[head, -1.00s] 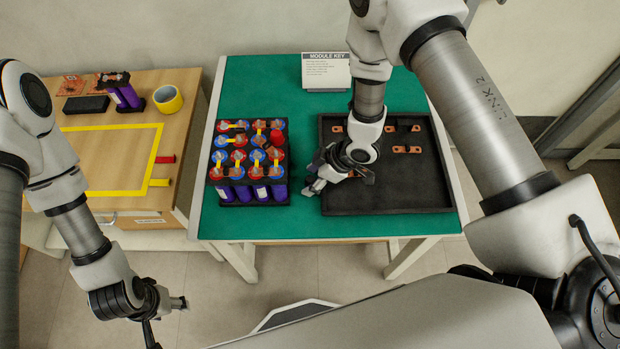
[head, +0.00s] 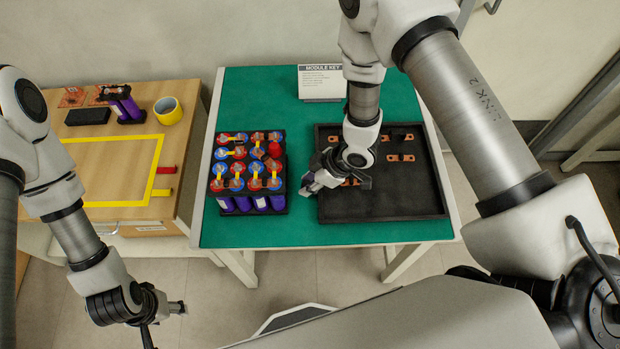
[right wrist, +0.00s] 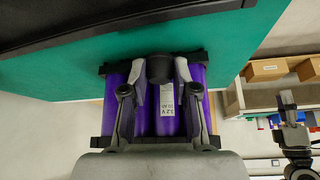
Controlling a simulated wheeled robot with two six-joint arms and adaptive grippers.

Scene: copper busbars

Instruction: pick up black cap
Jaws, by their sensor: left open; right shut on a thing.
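In the right wrist view my right gripper (right wrist: 160,76) has its fingertips closed on the sides of a dark, rounded piece, which looks like the black cap (right wrist: 158,68). In the head view my right gripper (head: 317,183) is over the left edge of the black tray, just right of the battery module; the cap cannot be made out there. The battery module (head: 245,207) has purple cells with red and blue tops and yellow and copper strips. My left gripper (head: 172,308) hangs at the lower left, open, clear of the tables.
The black tray (head: 390,205) holds several copper busbars (head: 401,158). A module key sign (head: 320,82) stands behind on the green table (head: 300,228).

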